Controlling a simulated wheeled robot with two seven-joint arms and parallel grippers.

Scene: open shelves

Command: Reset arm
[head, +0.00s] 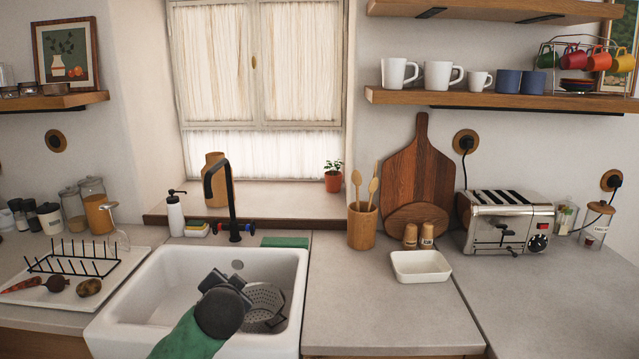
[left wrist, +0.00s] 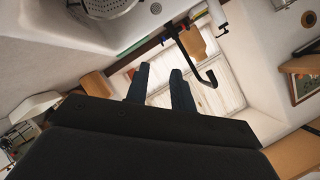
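My left arm, with a green sleeve, comes in from the bottom of the head view. Its dark left gripper (head: 226,279) is above the white sink basin (head: 135,318). In the left wrist view, the two fingers of the left gripper (left wrist: 158,76) are apart with nothing between them. The window shows through the gap. A metal colander (head: 264,297) lies in the sink just right of the gripper and is partly hidden by it. It also shows at the top of the left wrist view. My right gripper is not in view.
A black faucet (head: 231,195) rises behind the sink. A dish rack (head: 72,258) stands left. On the right counter are a wooden utensil holder (head: 362,226), a white dish (head: 420,267) and a toaster (head: 508,222). A shelf (head: 450,97) with mugs hangs above. The front right counter is clear.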

